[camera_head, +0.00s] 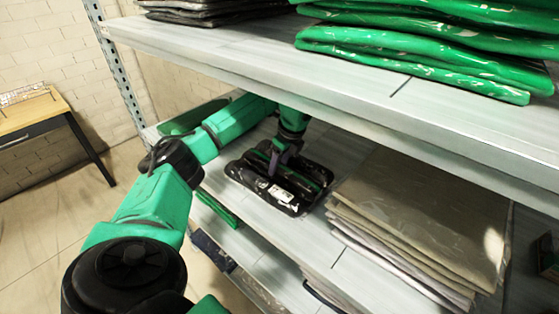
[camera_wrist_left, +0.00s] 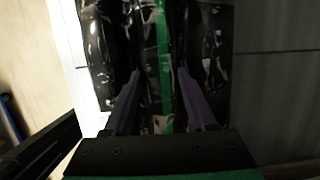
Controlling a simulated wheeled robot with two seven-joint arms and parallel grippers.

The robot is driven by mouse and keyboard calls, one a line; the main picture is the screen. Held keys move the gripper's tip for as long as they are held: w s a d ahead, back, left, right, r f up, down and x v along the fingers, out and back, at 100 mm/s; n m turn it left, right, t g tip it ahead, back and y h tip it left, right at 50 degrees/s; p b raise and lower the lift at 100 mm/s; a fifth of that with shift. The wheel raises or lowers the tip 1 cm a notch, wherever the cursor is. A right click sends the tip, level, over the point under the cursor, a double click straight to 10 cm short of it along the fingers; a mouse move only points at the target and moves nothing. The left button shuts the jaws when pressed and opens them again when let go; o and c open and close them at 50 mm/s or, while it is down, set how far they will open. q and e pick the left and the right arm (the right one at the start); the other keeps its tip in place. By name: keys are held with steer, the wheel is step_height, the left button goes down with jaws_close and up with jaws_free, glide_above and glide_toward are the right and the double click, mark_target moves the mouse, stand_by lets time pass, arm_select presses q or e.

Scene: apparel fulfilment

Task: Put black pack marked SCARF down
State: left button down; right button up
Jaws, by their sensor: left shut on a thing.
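The black pack (camera_head: 278,186) is a flat, glossy bundle with a small white label and a green stripe. It is at the middle shelf (camera_head: 235,243), under the upper board; I cannot tell whether it touches the shelf surface. The label is too small to read in the head view. My left gripper (camera_head: 276,166) is shut on the pack from above. In the left wrist view, the pack (camera_wrist_left: 102,55) lies between and beyond the two purple fingers (camera_wrist_left: 155,100). My right gripper is not in view.
A stack of beige and grey packs (camera_head: 425,215) lies right of the black pack on the same shelf. Green packs (camera_head: 420,60) and dark packs (camera_head: 215,10) lie on the upper shelf (camera_head: 330,75), which hangs close above my left arm. A wooden table (camera_head: 30,112) stands at far left.

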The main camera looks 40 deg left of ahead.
mark_target(313, 186)
arm_select(q)
steer(key=shift+c, duration=1)
jaws_free()
steer(key=shift+d+r+b, duration=0.1)
steer(key=shift+r+b, duration=0.1)
steer(key=shift+b, duration=0.15)
steer(key=shift+b+v, duration=0.95)
steer(key=shift+v, duration=0.25)
steer(key=d, duration=1.1)
steer(key=shift+w+d+r+p, duration=0.1)
steer(key=shift+d+r+p, duration=0.05)
steer(key=shift+d+p, duration=0.2)
steer(key=shift+d, duration=0.2)
